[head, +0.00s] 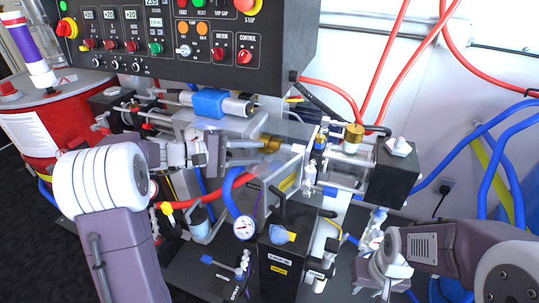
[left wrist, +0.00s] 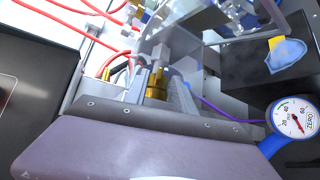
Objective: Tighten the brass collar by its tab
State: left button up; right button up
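The brass collar (head: 270,144) sits on the horizontal shaft in the middle of the machine in the head view. It also shows in the left wrist view (left wrist: 156,92), with a narrow brass tab standing out from it. My left gripper (head: 260,152) reaches in from the left, its fingertips at the collar. In the left wrist view its two fingers (left wrist: 161,86) are apart, one on each side of the collar and tab. I cannot tell whether they touch it. My right gripper (head: 371,258) is low at the right, away from the collar; its fingers are hard to make out.
A second brass fitting (head: 354,132) is to the right of the collar. The control panel (head: 190,45) overhangs the back. Red and blue hoses run around the machine.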

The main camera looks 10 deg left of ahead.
aim_at(270, 151)
pick_arm(q)
jog(key=x, duration=0.5)
jog(key=shift+w+d+b, duration=0.1)
jog(key=shift+b, duration=0.2)
grip_shut()
jog(key=shift+f+b, duration=0.25)
jog(key=shift+b, duration=0.2)
notch_tip(270, 151, down, 3)
jog(key=m+t+h+b, duration=0.1)
jog(key=b, duration=1)
jog(key=shift+m+t, duration=0.3)
jog(key=shift+m, duration=0.1)
jog(key=m+h+b, duration=0.2)
jog(key=b, duration=0.5)
jog(key=f+m+t+h+b, duration=0.1)
jog(key=m+b, duration=0.1)
jog(key=b, duration=0.6)
jog(key=shift+f+h, duration=0.25)
jog(key=shift+h, duration=0.15)
jog(key=shift+r+m+t+b, duration=0.15)
jog(key=shift+m+t+b, duration=0.15)
jog(key=shift+b, duration=0.3)
